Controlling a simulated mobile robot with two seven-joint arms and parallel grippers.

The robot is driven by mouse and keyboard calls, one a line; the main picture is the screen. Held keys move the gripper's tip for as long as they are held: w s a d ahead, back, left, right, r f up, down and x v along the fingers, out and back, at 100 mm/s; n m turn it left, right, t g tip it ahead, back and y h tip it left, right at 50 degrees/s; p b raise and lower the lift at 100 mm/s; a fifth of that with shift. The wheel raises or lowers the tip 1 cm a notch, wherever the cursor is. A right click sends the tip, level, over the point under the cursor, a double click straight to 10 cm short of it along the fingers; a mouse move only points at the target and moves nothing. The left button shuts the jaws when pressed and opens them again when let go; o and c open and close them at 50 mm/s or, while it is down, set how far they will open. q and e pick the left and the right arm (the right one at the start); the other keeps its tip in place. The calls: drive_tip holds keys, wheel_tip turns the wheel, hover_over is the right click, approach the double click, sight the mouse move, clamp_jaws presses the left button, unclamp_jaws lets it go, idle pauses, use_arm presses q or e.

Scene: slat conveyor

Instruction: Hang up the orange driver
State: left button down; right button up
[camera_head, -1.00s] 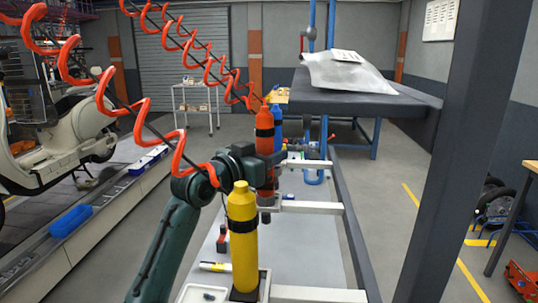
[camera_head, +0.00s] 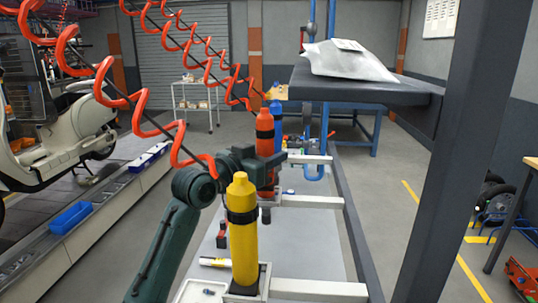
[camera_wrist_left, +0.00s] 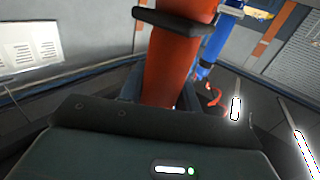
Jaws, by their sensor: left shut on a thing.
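The orange driver (camera_head: 265,135) is an upright orange cylinder with a black band. In the head view it stands behind the yellow one, its lower part partly hidden by my gripper and arm. My left gripper (camera_head: 272,160) comes in from the left and is shut on the driver's body. In the left wrist view the orange driver (camera_wrist_left: 178,60) rises from between the jaws of the left gripper (camera_wrist_left: 162,95), its top cut off by the frame. I cannot tell whether its base touches the holder beneath. My right gripper is in neither view.
A yellow driver (camera_head: 243,240) stands in a near holder, close to my arm. A blue driver (camera_head: 276,118) stands just behind the orange one. Coiled orange hoses (camera_head: 140,100) hang above and to the left. A dark post (camera_head: 440,150) stands at right.

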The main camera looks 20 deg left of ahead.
use_arm(q)
drive_tip(key=shift+f, duration=1.1)
idle(1.7)
drive_tip(key=c, duration=1.2)
unclamp_jaws()
drive_tip(key=shift+o, duration=1.4)
drive_tip(key=shift+f, duration=0.2)
drive_tip(key=b+v, duration=0.3)
drive_tip(key=v, duration=1)
drive_tip(key=shift+r+b, duration=0.15)
drive_tip(key=shift+b, duration=0.15)
drive_tip(key=shift+s, duration=0.15)
